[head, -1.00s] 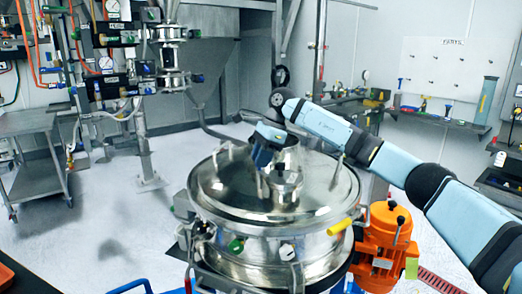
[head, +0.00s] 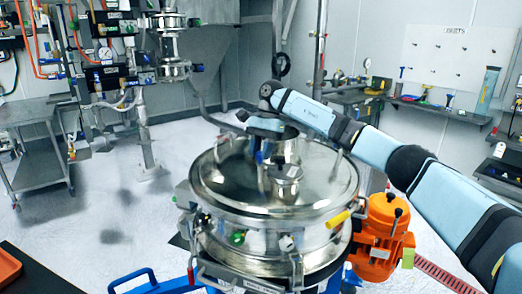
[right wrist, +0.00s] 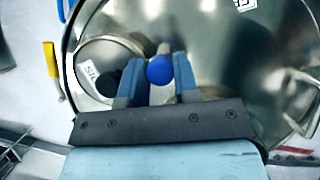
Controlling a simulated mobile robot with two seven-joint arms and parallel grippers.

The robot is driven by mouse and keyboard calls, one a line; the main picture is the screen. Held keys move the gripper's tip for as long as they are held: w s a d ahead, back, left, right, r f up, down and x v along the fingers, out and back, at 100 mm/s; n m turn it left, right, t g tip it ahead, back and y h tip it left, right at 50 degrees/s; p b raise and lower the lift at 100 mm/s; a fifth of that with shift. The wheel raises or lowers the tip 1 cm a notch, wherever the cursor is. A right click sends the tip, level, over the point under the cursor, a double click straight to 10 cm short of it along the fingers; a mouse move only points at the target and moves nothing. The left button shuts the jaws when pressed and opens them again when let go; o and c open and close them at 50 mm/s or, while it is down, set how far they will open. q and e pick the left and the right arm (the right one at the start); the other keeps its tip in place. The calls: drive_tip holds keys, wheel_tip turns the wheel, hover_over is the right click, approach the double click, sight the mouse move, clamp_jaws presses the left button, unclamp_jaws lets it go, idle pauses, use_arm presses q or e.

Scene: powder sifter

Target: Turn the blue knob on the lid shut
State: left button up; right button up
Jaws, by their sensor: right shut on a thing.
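The round shiny metal lid (head: 225,188) closes the sifter in the middle of the head view. The blue knob (right wrist: 160,70) shows between my right gripper's fingers in the right wrist view. My right gripper (right wrist: 159,78) has a finger on each side of it and is shut on it. In the head view my right gripper (head: 262,157) points down over the lid's far half; there it mostly hides the knob, and I cannot read how far it is turned. My left gripper is in neither current view.
A metal port (head: 285,180) stands up from the lid close to my right gripper. A yellow handle (head: 338,219) and a green knob (head: 237,238) sit on the sifter's rim and side. An orange motor (head: 385,235) stands at right. A steel cart (head: 35,155) stands at left.

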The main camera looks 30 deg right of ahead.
idle(0.5)
drive_tip(key=o, duration=0.9)
drive_tip(key=shift+r, duration=0.1)
drive_tip(key=v, duration=1.3)
drive_tip(key=shift+r+p, duration=0.4)
drive_tip(key=shift+p, duration=0.05)
drive_tip(key=shift+f, duration=0.1)
